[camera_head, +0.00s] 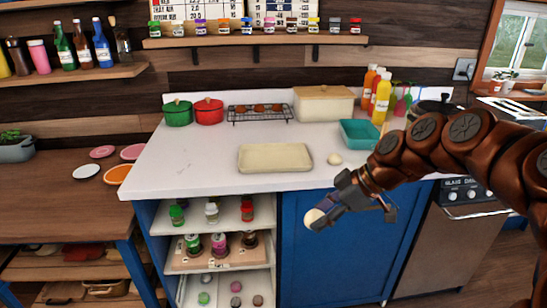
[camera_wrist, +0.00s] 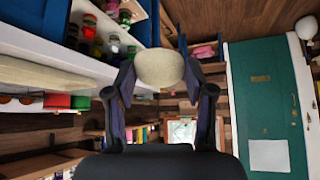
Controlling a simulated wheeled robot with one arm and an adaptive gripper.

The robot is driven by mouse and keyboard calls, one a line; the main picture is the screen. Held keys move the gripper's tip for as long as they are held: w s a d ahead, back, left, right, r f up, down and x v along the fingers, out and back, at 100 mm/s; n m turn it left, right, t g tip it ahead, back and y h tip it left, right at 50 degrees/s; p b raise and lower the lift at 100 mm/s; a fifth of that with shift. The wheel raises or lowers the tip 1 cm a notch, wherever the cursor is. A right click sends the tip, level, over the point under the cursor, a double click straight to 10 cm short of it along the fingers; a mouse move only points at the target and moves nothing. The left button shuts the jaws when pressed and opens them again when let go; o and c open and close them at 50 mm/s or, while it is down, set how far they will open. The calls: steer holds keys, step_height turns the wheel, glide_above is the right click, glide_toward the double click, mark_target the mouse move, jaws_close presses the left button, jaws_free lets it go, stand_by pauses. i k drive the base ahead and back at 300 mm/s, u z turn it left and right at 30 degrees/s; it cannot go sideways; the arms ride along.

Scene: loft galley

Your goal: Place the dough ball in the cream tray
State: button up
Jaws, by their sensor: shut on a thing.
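The cream tray (camera_head: 275,158) lies flat and empty on the white counter. My gripper (camera_head: 324,212) is shut on a pale dough ball (camera_head: 315,219), held in front of the counter, below its top and in front of the blue cabinet. The wrist view shows the held dough ball (camera_wrist: 160,68) between the two fingertips.
A teal bin (camera_head: 359,134), a cream bread box (camera_head: 324,104), a wire rack (camera_head: 262,113) and red (camera_head: 208,111) and green (camera_head: 177,113) pots stand behind the tray. The counter left of the tray is clear. Open shelves (camera_head: 216,212) with jars are below.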

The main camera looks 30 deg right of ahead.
mark_target(258, 160)
steer(key=i, duration=0.85)
steer(key=u, duration=0.05)
